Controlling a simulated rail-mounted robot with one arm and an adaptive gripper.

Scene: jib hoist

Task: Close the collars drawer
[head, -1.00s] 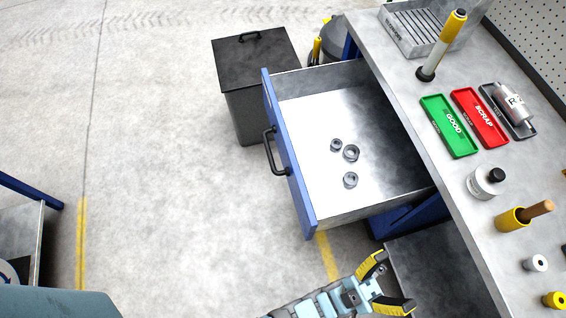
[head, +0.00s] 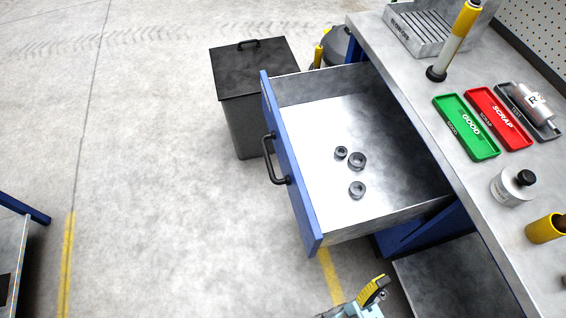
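The collars drawer (head: 395,204) stands pulled out from under the workbench, with a blue front (head: 288,170) and a black bar handle (head: 271,160) facing left. Three grey collars (head: 357,160) lie loose on its metal floor. My gripper (head: 372,296) is at the bottom edge of the head view, below the drawer's near corner and apart from it. One yellow-and-black finger shows; the rest is cut off by the picture edge, so its opening cannot be judged.
A dark lidded bin (head: 250,95) stands just behind the drawer. The floor left of the drawer is clear.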

